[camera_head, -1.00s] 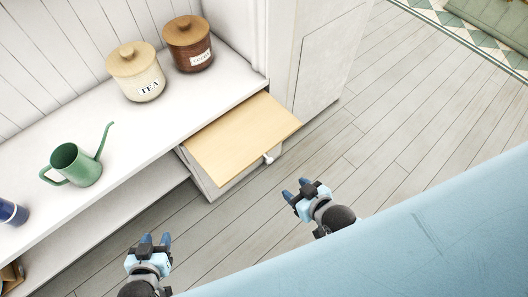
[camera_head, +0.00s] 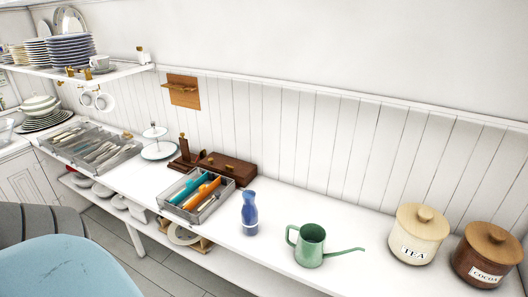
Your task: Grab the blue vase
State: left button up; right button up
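The blue vase (camera_head: 250,213) stands upright on the white counter (camera_head: 283,228), near the middle of the head view. It has a narrow neck and a pale band around its body. It stands between a metal tray of utensils on its left and a green watering can on its right. Neither of my grippers shows in the head view now.
The green watering can (camera_head: 310,246) has its spout pointing right. The utensil tray (camera_head: 220,197) and a dark wooden box (camera_head: 228,168) are left of the vase. The tea canister (camera_head: 419,234) and cocoa canister (camera_head: 486,255) stand right. A shelf (camera_head: 95,75) holds plates.

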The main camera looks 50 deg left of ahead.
aim_at(250, 216)
jog(key=u, duration=1.55)
jog(key=i+j, duration=0.15)
jog(key=j, duration=0.15)
jog(key=i+j+z, duration=0.1)
jog(key=j, duration=0.25)
jog(key=i+j, duration=0.2)
jog(key=i+j+z, duration=0.15)
jog(key=j, duration=0.3)
jog(key=i+j, duration=0.1)
jog(key=j, duration=0.25)
